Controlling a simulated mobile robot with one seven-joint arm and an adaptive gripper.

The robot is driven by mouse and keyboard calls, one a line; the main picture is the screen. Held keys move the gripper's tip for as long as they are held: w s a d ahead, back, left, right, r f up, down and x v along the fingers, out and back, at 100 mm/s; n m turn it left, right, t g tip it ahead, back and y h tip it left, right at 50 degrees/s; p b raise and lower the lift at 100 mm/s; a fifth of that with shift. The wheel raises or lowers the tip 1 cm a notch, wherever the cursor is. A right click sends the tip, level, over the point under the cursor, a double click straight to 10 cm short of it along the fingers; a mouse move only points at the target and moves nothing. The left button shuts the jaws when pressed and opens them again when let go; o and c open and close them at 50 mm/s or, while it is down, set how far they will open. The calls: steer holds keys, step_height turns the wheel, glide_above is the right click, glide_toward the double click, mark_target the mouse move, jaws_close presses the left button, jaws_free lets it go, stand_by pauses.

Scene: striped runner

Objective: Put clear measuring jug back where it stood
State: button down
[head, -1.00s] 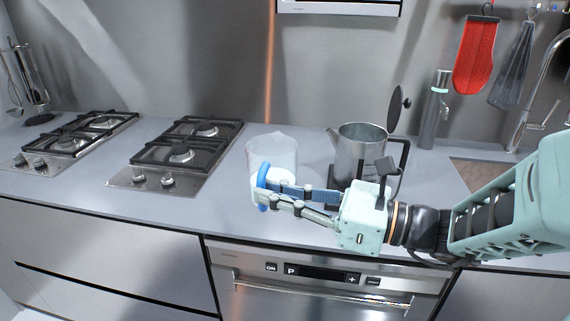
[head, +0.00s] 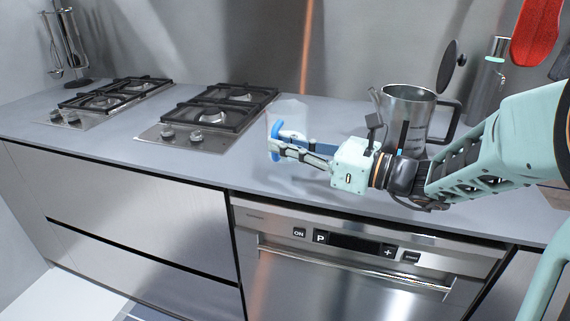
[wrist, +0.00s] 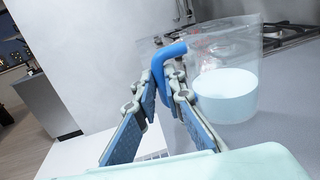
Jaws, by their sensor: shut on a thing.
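The clear measuring jug (head: 292,113) has a see-through wall and a blue handle (head: 276,136). In the head view it is upright at the right edge of the nearer hob, over the grey worktop. My gripper (head: 279,148) is shut on the handle, reaching in from the right. In the wrist view the handle (wrist: 158,66) sits between my fingertips, and the jug (wrist: 235,60) stands beyond it with a pale bluish fill in its lower part. Whether the jug's base touches the worktop is hard to tell.
Right of the jug stands a steel kettle (head: 408,104) with its dark lid raised, behind my arm. The right hob (head: 205,117) and left hob (head: 108,101) are on the left. A grey bottle (head: 488,82) stands at the back right. Free worktop (head: 335,112) lies between jug and kettle.

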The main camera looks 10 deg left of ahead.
steer(key=f+b, duration=0.1)
steer(key=f, duration=0.1)
steer(key=f+b, duration=0.1)
steer(key=b, duration=0.1)
steer(key=shift+w+a+f, duration=0.15)
steer(key=shift+w+f, duration=0.05)
steer(key=shift+f, duration=0.15)
steer(key=shift+r, duration=0.1)
steer(key=c, duration=2.5)
jaws_free()
steer(key=shift+f, duration=0.25)
steer(key=o, duration=0.5)
